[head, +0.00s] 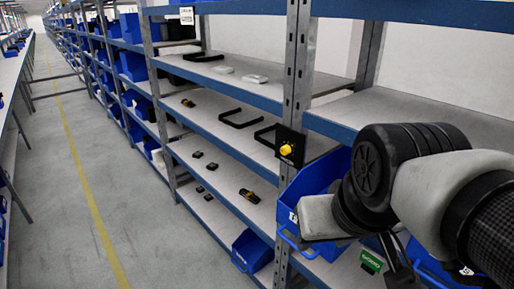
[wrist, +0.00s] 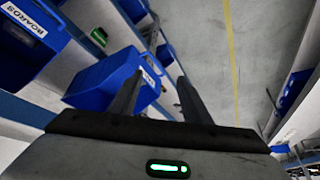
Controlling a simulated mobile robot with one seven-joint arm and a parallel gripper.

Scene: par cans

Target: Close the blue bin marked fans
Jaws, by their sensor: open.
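No label reading "fans" is legible in either view. A blue bin (wrist: 104,80) lies ahead and left of my gripper in the wrist view, with a small white label whose text I cannot read. Another blue bin (wrist: 30,45) at upper left carries the label "BOARDS". My gripper (wrist: 160,84) is open, its two dark fingers apart with nothing held between them. The left finger overlaps the middle bin in the picture; contact cannot be told. In the head view, my arm covers part of a blue bin (head: 312,180) on the rack.
The metal rack (head: 292,80) has blue-edged shelves with small items. A lower blue bin (head: 252,250) stands left of the post, which carries a black box with a yellow knob (head: 287,148). The aisle floor (head: 65,190) is clear.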

